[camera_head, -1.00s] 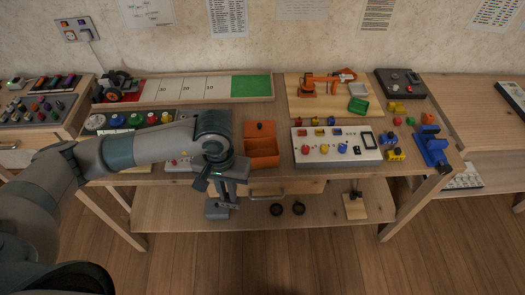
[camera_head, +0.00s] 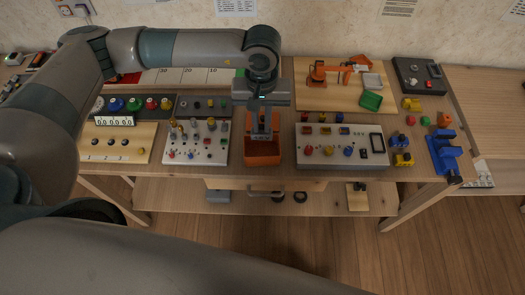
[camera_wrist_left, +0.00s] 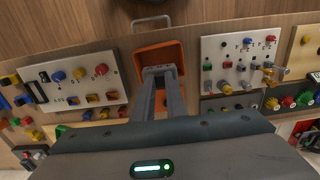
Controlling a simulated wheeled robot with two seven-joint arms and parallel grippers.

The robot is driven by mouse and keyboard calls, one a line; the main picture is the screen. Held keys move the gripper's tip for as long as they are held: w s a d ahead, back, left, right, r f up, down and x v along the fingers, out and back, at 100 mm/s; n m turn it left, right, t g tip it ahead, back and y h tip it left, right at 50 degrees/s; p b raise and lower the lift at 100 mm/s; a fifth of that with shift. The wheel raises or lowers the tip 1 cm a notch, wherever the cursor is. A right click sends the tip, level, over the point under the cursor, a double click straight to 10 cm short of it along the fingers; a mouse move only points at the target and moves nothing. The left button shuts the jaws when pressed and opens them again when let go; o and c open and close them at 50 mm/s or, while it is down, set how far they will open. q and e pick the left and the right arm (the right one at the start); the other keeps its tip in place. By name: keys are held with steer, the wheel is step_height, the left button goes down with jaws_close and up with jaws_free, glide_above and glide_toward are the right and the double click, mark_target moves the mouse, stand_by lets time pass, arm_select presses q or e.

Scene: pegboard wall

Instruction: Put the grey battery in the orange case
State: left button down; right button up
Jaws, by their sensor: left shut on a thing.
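The orange case (camera_head: 262,158) stands open at the front middle of the table, and its rim also shows in the wrist view (camera_wrist_left: 145,55). My left gripper (camera_head: 262,132) points down over the case. Its fingers (camera_wrist_left: 160,85) are shut on a small grey block, which I take to be the grey battery (camera_wrist_left: 159,71). The battery is at the case's opening; I cannot tell whether it touches the case floor. The gripper hides the back of the case in the head view. My right gripper is not in view.
A panel of switches and knobs (camera_head: 195,150) stands close left of the case, and a white box with coloured buttons (camera_head: 342,158) stands close right. A drawer handle (camera_head: 265,192) is below. A lower shelf (camera_head: 330,200) holds dark rings and a grey item (camera_head: 218,195).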

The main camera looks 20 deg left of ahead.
mark_target(262, 138)
arm_select(q)
step_height(262, 138, down, 5)
steer(key=shift+r+p, duration=0.1)
steer(key=shift+p, duration=1.1)
steer(key=shift+w+f, duration=0.1)
steer(key=shift+f, duration=0.65)
steer(key=shift+f, duration=0.1)
steer(key=shift+f+p, duration=0.25)
steer(key=shift+p, duration=0.1)
step_height(262, 138, down, 3)
steer(key=shift+r+p, duration=0.15)
steer(key=shift+p, duration=0.4)
steer(key=shift+f, duration=0.2)
